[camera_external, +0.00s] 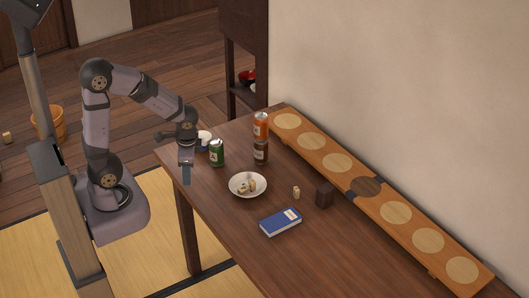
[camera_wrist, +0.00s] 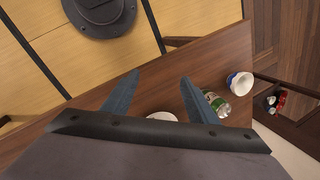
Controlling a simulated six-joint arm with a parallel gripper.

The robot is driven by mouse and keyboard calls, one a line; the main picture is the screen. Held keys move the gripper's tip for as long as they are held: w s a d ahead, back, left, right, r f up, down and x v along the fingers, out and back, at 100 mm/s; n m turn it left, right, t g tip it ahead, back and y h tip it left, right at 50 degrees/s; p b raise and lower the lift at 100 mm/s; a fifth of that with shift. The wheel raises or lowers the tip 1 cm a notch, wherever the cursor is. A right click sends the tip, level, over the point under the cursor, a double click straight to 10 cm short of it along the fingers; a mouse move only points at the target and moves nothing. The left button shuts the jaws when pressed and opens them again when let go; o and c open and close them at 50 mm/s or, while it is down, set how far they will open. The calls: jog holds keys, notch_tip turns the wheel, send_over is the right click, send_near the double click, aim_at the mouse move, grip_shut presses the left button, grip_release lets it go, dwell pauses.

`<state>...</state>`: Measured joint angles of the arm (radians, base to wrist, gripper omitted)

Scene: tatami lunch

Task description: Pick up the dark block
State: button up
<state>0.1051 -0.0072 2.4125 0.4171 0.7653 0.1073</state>
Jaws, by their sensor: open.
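The dark block (camera_external: 324,195) stands upright on the wooden table, near the long board and to the right of a small light wooden piece. It does not show in the wrist view. My gripper (camera_external: 187,177) is at the table's left edge, pointing down, well to the left of the block. In the wrist view the two fingers of my gripper (camera_wrist: 158,92) are spread apart with nothing between them.
A green can (camera_external: 217,153), a white cup (camera_external: 203,139), a plate (camera_external: 235,190) with small pieces, an orange can (camera_external: 260,126), a brown jar (camera_external: 261,152) and a blue book (camera_external: 281,222) lie between. A long board (camera_external: 313,141) runs along the wall. The front table (camera_external: 330,260) is clear.

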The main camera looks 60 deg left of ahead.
jog(key=w+a+f+m+t+y+b, duration=0.2)
jog(key=w+f+m+t+y+b, duration=0.15)
jog(key=w+m+b, duration=0.55)
notch_tip(320, 180, up, 3)
jog(key=m+t+h+b, duration=0.5)
jog(key=m+t+b, duration=0.7)
jog(key=m, duration=0.8)
send_over(320, 191)
jog(key=p, duration=0.2)
jog(key=t, duration=0.2)
jog(key=shift+y, duration=0.25)
jog(key=f, duration=0.8)
jog(key=shift+s+f, duration=0.25)
jog(key=shift+s, duration=0.15)
jog(key=shift+w+a, duration=0.1)
jog(key=shift+w, duration=1.15)
jog(key=shift+w+a, duration=0.15)
jog(key=shift+w, duration=1.1)
jog(key=shift+w+a, duration=0.15)
jog(key=shift+w, duration=1.1)
